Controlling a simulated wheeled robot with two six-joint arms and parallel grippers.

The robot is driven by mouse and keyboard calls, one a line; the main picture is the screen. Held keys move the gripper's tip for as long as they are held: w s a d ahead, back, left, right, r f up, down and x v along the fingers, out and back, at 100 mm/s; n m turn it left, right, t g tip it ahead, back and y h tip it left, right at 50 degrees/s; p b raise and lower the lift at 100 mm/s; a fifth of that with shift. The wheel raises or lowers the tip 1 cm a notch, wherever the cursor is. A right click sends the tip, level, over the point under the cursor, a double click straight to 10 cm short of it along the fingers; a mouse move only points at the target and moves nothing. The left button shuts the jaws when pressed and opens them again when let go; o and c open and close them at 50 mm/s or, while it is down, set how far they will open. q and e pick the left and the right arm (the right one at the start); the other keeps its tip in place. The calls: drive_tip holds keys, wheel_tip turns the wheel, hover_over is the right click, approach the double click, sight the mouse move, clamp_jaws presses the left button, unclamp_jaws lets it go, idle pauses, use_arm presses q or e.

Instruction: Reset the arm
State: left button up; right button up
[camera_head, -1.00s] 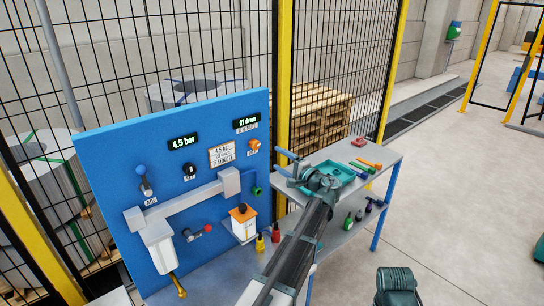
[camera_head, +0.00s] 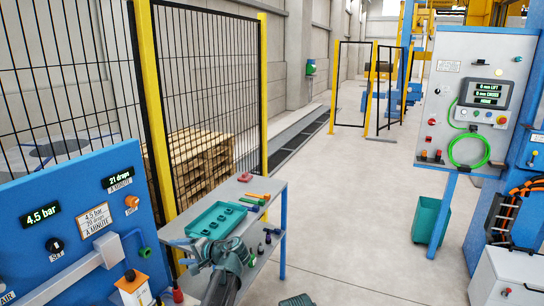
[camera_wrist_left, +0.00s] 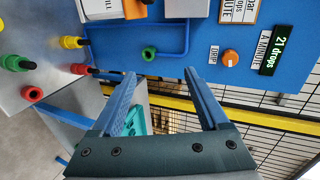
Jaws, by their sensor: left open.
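My left arm rises from the bottom edge in the head view. Its gripper (camera_head: 179,252) has blue fingers that point left, towards the blue panel (camera_head: 88,215). In the left wrist view the same gripper (camera_wrist_left: 160,75) has its fingers apart with nothing between them. Beyond the fingers are the panel's face, its orange drip knob (camera_wrist_left: 230,57) and a green fitting (camera_wrist_left: 150,53) on a blue pipe. The gripper is clear of the panel. My right gripper is out of view; only a dark rounded part, likely of my right arm, shows at the bottom edge.
A grey bench (camera_head: 262,190) carries a teal tray (camera_head: 217,221) and small coloured tools close behind my left gripper. Black mesh fencing (camera_head: 208,85) stands behind. A grey control cabinet (camera_head: 480,95) stands at right. The floor (camera_head: 350,215) between is clear.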

use_arm(q)
drive_tip(key=s+d+f+g+h+b, duration=0.2)
drive_tip(key=s+d+f+h, duration=0.3)
drive_tip(key=s+d+f, duration=0.5)
drive_tip(key=s+d+f+g+h+b, duration=0.3)
drive_tip(key=s+d+f+h, duration=0.3)
drive_tip(key=s+d+f, duration=0.4)
drive_tip(key=s+d, duration=0.5)
drive_tip(key=s, duration=0.1)
drive_tip(key=shift+h, duration=0.3)
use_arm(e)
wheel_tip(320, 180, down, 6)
use_arm(q)
drive_tip(key=shift+s, duration=0.1)
drive_tip(key=w+a+r+t+y+p, duration=0.1)
drive_tip(key=w+a+r+y+p, duration=0.1)
drive_tip(key=w+a, duration=0.6)
wheel_tip(320, 180, up, 2)
drive_tip(key=shift+w+r+m+t+y, duration=0.35)
drive_tip(key=shift+w+y, duration=0.35)
drive_tip(key=shift+w, duration=0.55)
drive_tip(key=m+t+y+p, duration=0.55)
drive_tip(key=m+y, duration=0.25)
drive_tip(key=y, duration=0.4)
approach(135, 203)
drive_tip(key=shift+g, duration=0.3)
drive_tip(key=x, duration=0.9)
drive_tip(key=shift+w+a+r, duration=0.25)
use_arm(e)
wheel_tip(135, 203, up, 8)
